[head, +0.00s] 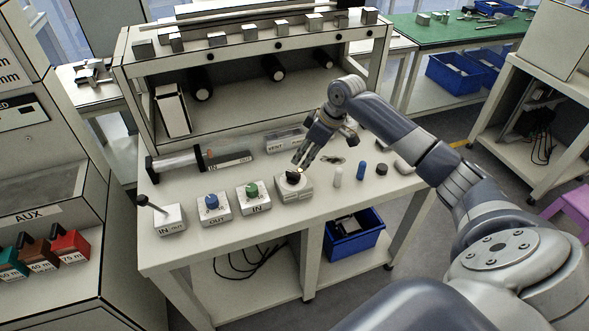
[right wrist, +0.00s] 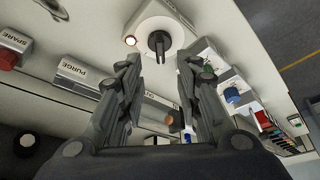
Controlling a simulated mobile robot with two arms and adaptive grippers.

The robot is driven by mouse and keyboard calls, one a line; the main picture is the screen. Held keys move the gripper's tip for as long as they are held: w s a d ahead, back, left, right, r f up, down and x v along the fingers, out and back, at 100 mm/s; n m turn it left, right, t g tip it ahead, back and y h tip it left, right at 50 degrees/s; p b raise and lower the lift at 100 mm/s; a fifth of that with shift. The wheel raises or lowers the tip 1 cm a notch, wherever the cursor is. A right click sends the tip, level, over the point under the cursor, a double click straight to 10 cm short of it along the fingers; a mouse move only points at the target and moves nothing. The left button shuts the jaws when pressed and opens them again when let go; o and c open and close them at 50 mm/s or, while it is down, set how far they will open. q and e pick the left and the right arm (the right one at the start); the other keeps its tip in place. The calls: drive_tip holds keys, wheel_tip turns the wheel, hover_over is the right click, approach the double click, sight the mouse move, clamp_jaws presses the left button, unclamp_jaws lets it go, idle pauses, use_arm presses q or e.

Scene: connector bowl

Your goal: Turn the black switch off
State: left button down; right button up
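The black switch (head: 293,177) is a dark rotary knob on a white box on the table. In the right wrist view the knob (right wrist: 158,43) lies just beyond and between my fingertips, apart from them as far as I can tell. A small lamp (right wrist: 130,40) beside it glows. My right gripper (head: 304,158) is just above the switch in the head view. In its wrist view the right gripper (right wrist: 159,72) is open, a finger on each side, with nothing held. My left gripper is not in view.
Left of the black switch stand a green knob box (head: 253,197), a blue knob box (head: 213,208) and a lever box (head: 169,219). A white peg (head: 338,176) and a blue peg (head: 361,171) stand to the right. A shelf rack (head: 128,90) is behind.

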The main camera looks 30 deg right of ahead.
sight(293, 173)
drive_tip(key=p+x, duration=0.1)
drive_tip(key=x, duration=0.7)
drive_tip(key=shift+w+a+f, duration=0.1)
drive_tip(key=shift+a+f, duration=0.05)
drive_tip(key=shift+f, duration=0.05)
clamp_jaws()
